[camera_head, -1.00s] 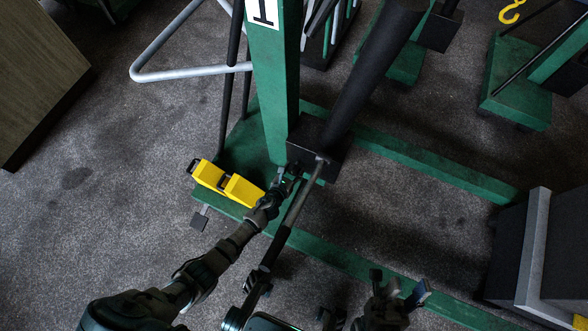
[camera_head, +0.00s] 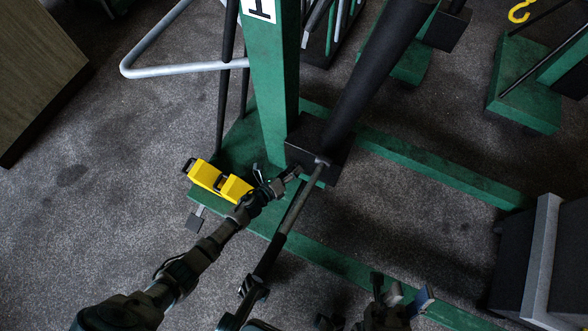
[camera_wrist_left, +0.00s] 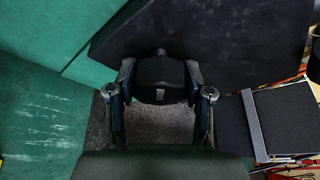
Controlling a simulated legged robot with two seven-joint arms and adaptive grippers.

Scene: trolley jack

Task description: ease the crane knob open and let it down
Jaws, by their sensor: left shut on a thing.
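The green crane post (camera_head: 272,90) stands on a green base with a black block (camera_head: 309,143) at its foot. The crane knob (camera_wrist_left: 160,72) is a dark faceted piece against this block in the left wrist view. My left gripper (camera_wrist_left: 160,82) has one finger on each side of the knob and is shut on it. In the head view my left gripper (camera_head: 284,181) sits at the block's lower left, and it hides the knob there. My right gripper (camera_head: 400,289) is low in the head view, its fingers apart and empty, away from the crane.
A long dark pump handle (camera_head: 287,222) slants down from the block, just right of my left gripper. A thick black ram (camera_head: 372,70) rises to the right. Green legs (camera_head: 440,165) run right; a dark cabinet (camera_head: 545,255) stands beyond.

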